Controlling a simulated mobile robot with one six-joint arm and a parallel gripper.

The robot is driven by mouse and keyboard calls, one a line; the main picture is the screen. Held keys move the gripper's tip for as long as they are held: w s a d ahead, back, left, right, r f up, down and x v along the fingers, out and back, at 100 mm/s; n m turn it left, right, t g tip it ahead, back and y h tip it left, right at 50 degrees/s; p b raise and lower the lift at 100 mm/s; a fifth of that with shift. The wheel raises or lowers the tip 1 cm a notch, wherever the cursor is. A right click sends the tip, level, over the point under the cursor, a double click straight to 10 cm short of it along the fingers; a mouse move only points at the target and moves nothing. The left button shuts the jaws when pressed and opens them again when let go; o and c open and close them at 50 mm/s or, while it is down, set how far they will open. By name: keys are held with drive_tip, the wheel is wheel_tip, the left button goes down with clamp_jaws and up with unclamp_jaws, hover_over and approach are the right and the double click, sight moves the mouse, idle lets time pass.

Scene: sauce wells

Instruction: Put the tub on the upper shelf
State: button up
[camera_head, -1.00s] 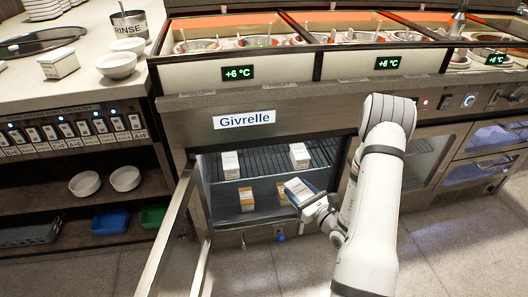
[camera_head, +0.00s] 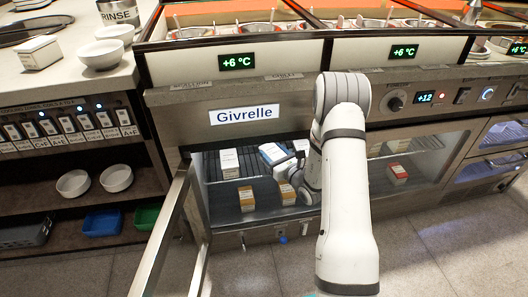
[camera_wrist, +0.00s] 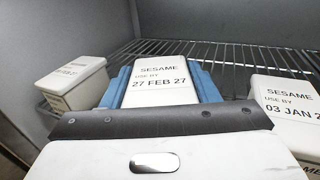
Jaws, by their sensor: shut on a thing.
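My gripper (camera_wrist: 162,86) is shut on a white tub (camera_wrist: 160,72), its blue fingers on both sides. The label reads SESAME, USE BY 27 FEB 27. In the head view this held tub (camera_head: 272,153) is inside the open fridge at the upper wire shelf (camera_head: 206,168), tilted in the picture. One white tub (camera_head: 229,163) stands to its left and another (camera_head: 300,146) to its right, partly behind my arm. The wrist view shows the left tub (camera_wrist: 75,82) and the right tub (camera_wrist: 288,110), labelled SESAME, 03 JAN. I cannot tell whether the held tub touches the shelf.
Two tubs with orange-brown sides, one left (camera_head: 246,199) and one right (camera_head: 288,194), stand on the lower level. The open fridge door (camera_head: 172,235) projects at the left. The fridge's top edge (camera_head: 245,135) lies above the opening. Wire shelf behind the held tub looks bare.

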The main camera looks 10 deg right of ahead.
sight(265, 147)
drive_tip(key=b+x, duration=0.1)
drive_tip(key=x, duration=0.1)
drive_tip(key=f+b+x, duration=0.1)
drive_tip(key=x, duration=0.2)
drive_tip(key=shift+f, duration=0.2)
drive_tip(key=shift+f+b, duration=0.2)
drive_tip(key=shift+b, duration=0.1)
drive_tip(key=o, duration=1.3)
